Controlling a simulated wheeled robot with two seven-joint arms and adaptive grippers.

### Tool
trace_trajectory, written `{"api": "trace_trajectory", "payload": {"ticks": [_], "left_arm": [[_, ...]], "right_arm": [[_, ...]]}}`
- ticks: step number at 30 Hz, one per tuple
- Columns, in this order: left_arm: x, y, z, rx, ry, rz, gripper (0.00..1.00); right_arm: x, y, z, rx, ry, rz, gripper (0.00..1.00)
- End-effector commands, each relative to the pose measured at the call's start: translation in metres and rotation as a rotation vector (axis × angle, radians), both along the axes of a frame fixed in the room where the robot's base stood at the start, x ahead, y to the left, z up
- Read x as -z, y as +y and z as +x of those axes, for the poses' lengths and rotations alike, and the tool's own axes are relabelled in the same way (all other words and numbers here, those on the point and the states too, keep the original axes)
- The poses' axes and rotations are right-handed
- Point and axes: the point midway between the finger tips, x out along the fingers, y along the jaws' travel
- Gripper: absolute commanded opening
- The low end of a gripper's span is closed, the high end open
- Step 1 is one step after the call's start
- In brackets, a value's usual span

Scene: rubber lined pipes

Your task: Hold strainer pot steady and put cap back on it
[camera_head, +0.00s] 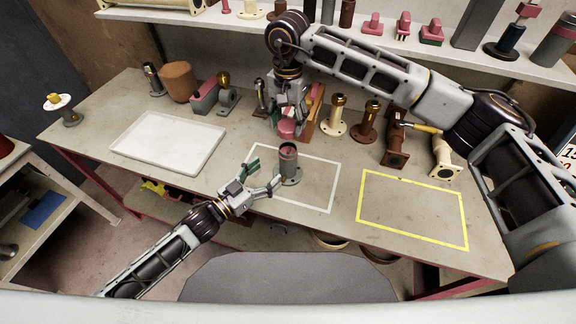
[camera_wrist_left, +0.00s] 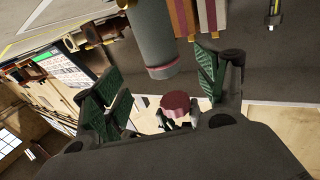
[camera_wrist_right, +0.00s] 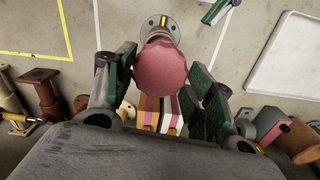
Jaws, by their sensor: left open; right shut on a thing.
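The strainer pot (camera_head: 289,163), a grey cylinder with a reddish top on a flanged base, stands upright inside the white outlined rectangle. My left gripper (camera_head: 265,174) is open at the pot's left, fingers pointing toward it; in the left wrist view the pot (camera_wrist_left: 152,40) shows between and beyond the fingers. My right gripper (camera_head: 287,118) is shut on the reddish-pink cap (camera_head: 287,129) and holds it above and behind the pot, apart from it. In the right wrist view the round cap (camera_wrist_right: 160,68) hides most of the pot; its base flange (camera_wrist_right: 160,24) shows beyond.
A white tray (camera_head: 167,141) lies left on the table. The yellow outlined rectangle at right is empty. Several pipe fittings, including a brass-topped cream one (camera_head: 335,116), line the back. A wooden rack with coloured slabs (camera_head: 313,112) stands just right of my right gripper.

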Motion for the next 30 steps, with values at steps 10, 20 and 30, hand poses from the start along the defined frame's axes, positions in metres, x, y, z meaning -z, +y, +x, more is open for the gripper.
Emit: {"api": "trace_trajectory", "payload": {"ticks": [10,20,30], "left_arm": [[0.0,-0.017,0.018,0.0,0.0,-0.001,0.73],[-0.001,-0.034,0.036,0.0,-0.001,-0.001,0.73],[0.0,-0.053,0.055,0.001,-0.001,-0.001,0.73]], "right_arm": [[0.0,0.0,0.0,0.0,0.0,0.0,0.27],[0.0,0.0,0.0,0.0,0.0,0.0,0.27],[0.0,0.0,0.0,0.0,0.0,0.0,0.27]]}}
